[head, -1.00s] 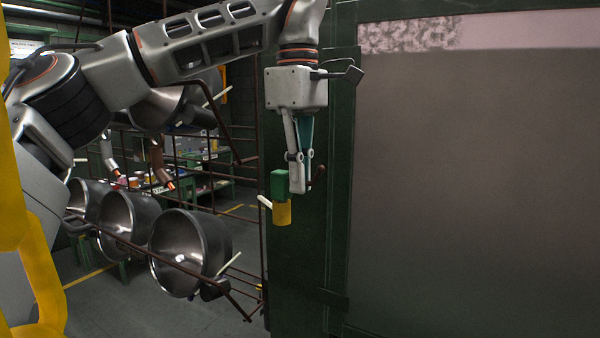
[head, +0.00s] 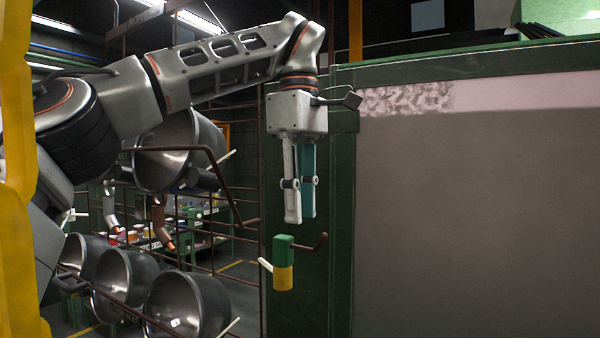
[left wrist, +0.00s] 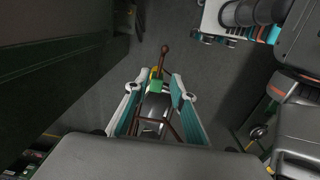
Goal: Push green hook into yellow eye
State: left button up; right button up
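The green hook (head: 284,243) shows as a green block directly on top of the yellow eye (head: 283,279), in front of the dark green post. Any gap between them is too small to tell. A brown rod sticks out to their right. My left gripper (head: 301,219) points down just above the green block, apart from it and slightly right. Its fingers stand apart and hold nothing. In the left wrist view the green block (left wrist: 155,86) shows between the open fingers, with the yellow part (left wrist: 154,72) beyond it. My right gripper is not in view.
A dark green post (head: 312,265) and a large grey-brown panel (head: 480,210) stand at right. Several metal pots (head: 187,303) hang on brown racks at left. A pale peg (head: 265,265) juts out beside the blocks. The floor shows behind the racks.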

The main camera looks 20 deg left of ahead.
aim_at(300, 246)
pick_arm(q)
jog(key=shift+r, duration=2.9)
